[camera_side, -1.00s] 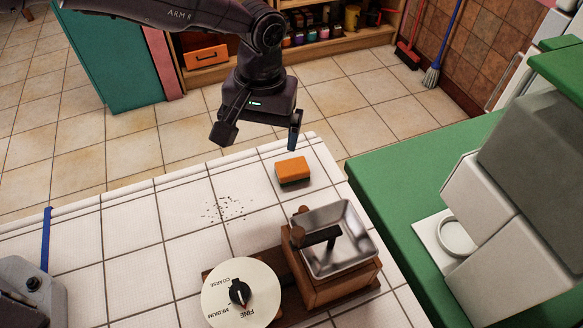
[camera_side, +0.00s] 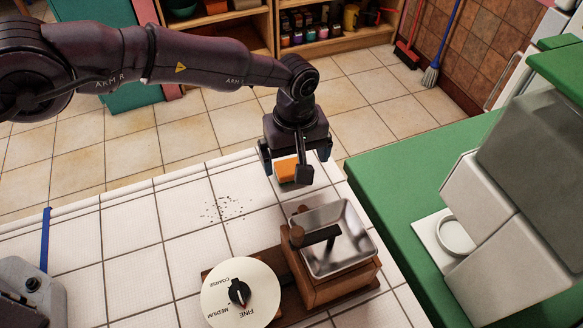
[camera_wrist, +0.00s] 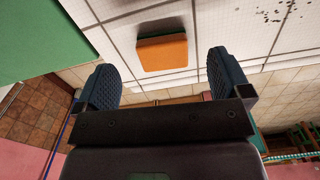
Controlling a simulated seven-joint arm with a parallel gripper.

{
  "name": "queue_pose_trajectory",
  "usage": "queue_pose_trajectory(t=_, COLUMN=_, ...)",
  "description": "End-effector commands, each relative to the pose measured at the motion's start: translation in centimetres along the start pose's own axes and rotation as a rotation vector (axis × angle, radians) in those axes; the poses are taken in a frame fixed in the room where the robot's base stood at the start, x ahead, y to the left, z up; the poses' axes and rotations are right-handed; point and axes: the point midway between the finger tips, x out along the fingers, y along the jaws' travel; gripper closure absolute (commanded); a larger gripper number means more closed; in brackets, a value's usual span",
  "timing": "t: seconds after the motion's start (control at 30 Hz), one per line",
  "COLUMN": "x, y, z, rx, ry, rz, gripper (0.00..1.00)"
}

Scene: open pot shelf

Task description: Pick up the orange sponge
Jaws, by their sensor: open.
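The orange sponge (camera_side: 286,169) has a dark underside and lies on the white tiled counter (camera_side: 190,217). In the side view it shows between the fingers of my gripper (camera_side: 285,166), partly hidden by them. In the wrist view the sponge (camera_wrist: 162,52) lies ahead of my open gripper (camera_wrist: 162,84), between the lines of its two dark ridged fingers. Nothing is held. I cannot tell exactly how far above the sponge the fingertips are.
A wooden grinder with a metal hopper (camera_side: 335,240) stands close in front of the sponge, beside a round dial (camera_side: 241,293). Dark crumbs (camera_side: 226,208) lie to the left. A green counter (camera_side: 400,185) with a pale machine is at the right.

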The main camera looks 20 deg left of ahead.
Motion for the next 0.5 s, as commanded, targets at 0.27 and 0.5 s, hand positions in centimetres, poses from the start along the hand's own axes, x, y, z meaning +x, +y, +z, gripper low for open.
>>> queue_pose_trajectory(t=0.27, x=3.6, y=-0.2, z=-0.3, rx=0.001, ry=-0.001, rz=-0.002, gripper=0.04)
queue_pose_trajectory(t=0.5, x=5.3, y=-0.1, z=-0.3, rx=0.001, ry=0.0, rz=0.001, gripper=0.04)
